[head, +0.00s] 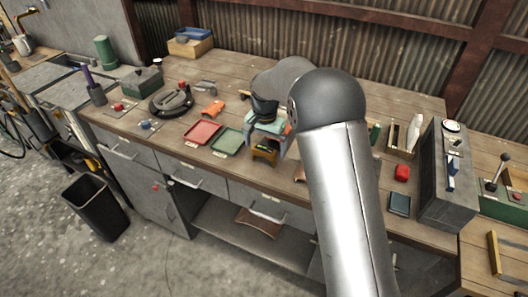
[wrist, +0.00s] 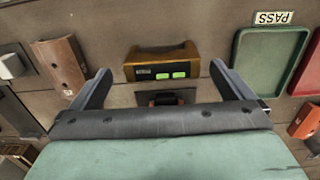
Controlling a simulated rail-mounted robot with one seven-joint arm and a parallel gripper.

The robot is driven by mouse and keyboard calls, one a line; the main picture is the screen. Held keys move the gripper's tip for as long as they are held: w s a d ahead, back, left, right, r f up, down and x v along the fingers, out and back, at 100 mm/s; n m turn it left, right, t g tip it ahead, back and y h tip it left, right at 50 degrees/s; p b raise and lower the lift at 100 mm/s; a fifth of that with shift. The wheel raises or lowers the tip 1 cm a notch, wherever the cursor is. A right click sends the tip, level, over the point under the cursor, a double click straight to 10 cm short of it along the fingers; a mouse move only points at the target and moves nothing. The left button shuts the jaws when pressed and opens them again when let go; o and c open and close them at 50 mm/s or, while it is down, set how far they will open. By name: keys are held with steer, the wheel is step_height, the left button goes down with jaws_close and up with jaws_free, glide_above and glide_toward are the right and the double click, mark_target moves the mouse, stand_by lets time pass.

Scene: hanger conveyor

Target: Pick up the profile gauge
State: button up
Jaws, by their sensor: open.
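The likely profile gauge is a yellow-brown block (wrist: 163,65) with a concave edge and two green display patches on its dark face. It lies on the wooden bench, in the middle of the wrist view. In the head view it shows as a yellow-brown shape (head: 265,153) below my gripper (head: 267,142). My gripper is open, and in the wrist view its two fingers (wrist: 160,72) stand apart on either side of the gauge. I see no contact with it. A dark rectangular item (wrist: 168,97) beside the gauge is partly hidden by my gripper body.
A green tray (wrist: 268,62) labelled PASS and a red tray (head: 202,132) lie beside the gauge. A brown curved piece (wrist: 60,66) lies on the other side. An orange part (head: 213,108) is behind the trays. A grey cabinet (head: 447,180) stands at the right.

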mark_target(264, 149)
steer(key=shift+a+f+p, duration=0.15)
steer(key=shift+f+p, duration=0.55)
steer(key=shift+f, duration=1.65)
steer(key=c, duration=1)
steer(key=shift+r, duration=0.1)
